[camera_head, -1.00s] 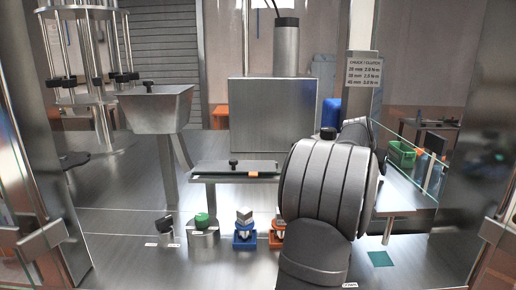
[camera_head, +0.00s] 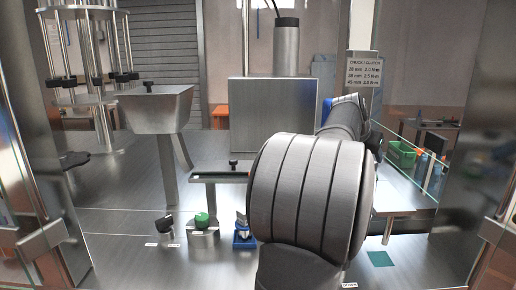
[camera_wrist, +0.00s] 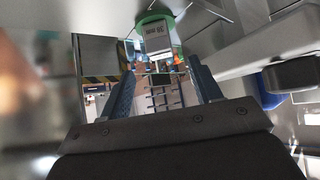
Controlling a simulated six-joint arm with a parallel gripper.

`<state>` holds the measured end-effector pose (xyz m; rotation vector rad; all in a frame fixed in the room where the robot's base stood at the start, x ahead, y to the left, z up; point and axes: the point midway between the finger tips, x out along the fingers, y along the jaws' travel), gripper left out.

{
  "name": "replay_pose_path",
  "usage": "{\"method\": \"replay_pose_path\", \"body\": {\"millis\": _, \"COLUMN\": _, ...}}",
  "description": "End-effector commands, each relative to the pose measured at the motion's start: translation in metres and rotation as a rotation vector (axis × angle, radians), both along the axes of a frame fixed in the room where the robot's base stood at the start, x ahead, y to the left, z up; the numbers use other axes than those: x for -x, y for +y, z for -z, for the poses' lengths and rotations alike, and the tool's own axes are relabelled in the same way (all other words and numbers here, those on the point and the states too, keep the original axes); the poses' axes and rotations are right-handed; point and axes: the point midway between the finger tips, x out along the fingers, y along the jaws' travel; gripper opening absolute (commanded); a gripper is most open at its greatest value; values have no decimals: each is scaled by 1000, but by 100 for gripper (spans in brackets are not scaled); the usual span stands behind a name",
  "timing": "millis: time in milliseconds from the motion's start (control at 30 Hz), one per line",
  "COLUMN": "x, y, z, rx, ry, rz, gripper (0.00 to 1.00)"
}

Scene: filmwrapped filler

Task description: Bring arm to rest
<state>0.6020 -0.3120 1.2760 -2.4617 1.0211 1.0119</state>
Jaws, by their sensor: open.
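My gripper (camera_wrist: 162,66) shows in the wrist view as two blue fingers spread apart, with nothing visibly clamped between them. Beyond the fingertips is a white, printed piece with a green edge (camera_wrist: 157,38); I cannot tell whether it is close to them. In the head view my dark grey arm is bent, its large rounded joint filling the centre right. The gripper itself is hidden there.
A steel hopper (camera_head: 155,108), a steel box (camera_head: 272,115) and a low shelf (camera_head: 219,177) stand behind. A green bin (camera_head: 402,154) is at right.

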Motion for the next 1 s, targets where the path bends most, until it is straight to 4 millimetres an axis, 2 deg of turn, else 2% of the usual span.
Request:
{"method": "replay_pose_path", "body": {"millis": 400, "x": 43, "y": 44, "z": -61, "rx": 2, "ry": -3, "rz": -2, "gripper": 58}}
{"method": "replay_pose_path", "body": {"millis": 500, "x": 29, "y": 29, "z": -39, "rx": -2, "ry": 6, "rz": 1, "gripper": 58}}
{"method": "replay_pose_path", "body": {"millis": 1000, "x": -22, "y": -22, "z": 32, "rx": -2, "ry": 3, "rz": 1, "gripper": 58}}
